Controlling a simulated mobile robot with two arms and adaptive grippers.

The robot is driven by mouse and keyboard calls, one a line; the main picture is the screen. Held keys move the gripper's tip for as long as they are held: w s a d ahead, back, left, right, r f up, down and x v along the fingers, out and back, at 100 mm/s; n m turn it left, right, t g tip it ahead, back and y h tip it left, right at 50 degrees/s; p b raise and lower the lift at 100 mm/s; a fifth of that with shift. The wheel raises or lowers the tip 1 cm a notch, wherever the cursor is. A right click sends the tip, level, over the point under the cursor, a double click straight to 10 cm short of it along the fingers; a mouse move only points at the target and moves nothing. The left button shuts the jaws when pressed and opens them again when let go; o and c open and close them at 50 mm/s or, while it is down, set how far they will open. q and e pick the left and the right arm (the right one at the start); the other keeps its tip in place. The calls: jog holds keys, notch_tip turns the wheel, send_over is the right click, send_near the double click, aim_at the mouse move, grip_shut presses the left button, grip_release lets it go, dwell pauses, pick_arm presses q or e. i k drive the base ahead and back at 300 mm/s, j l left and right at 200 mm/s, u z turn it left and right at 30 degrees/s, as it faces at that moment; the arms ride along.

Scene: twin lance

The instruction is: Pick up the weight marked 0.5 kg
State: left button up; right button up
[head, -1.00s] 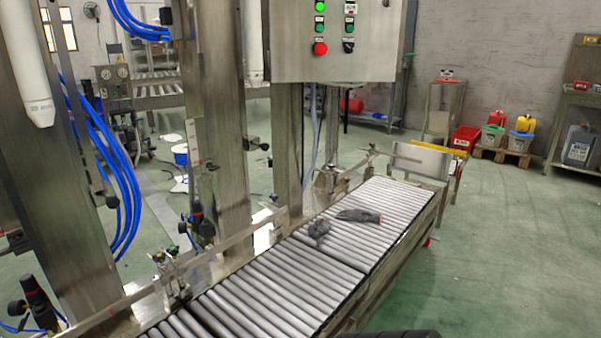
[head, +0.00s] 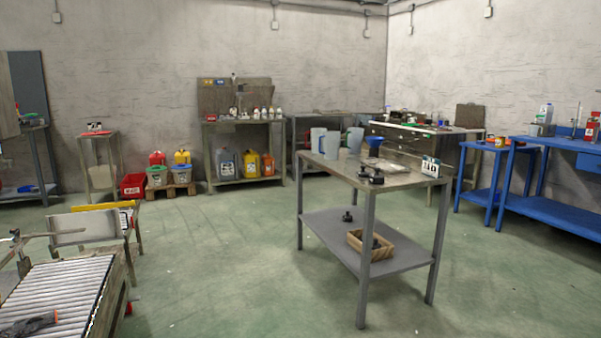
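Small dark objects that look like weights (head: 371,177) stand on the top of a grey metal table (head: 405,181) in the middle of the room. Another small dark object (head: 347,216) stands on the table's lower shelf. A wooden crate (head: 369,252) sits on that shelf with something dark inside. No marking is readable at this distance, so I cannot tell which one is 0.5 kg. Neither of my grippers is in view.
Jugs (head: 331,146) stand on the same tabletop. A roller conveyor (head: 62,290) with a dark glove (head: 30,326) is at the lower left. Blue tables (head: 555,205) stand at the right. Open green floor (head: 215,270) lies between the conveyor and the grey table.

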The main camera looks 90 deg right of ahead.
aim_at(362, 174)
jog(key=z, duration=3.2)
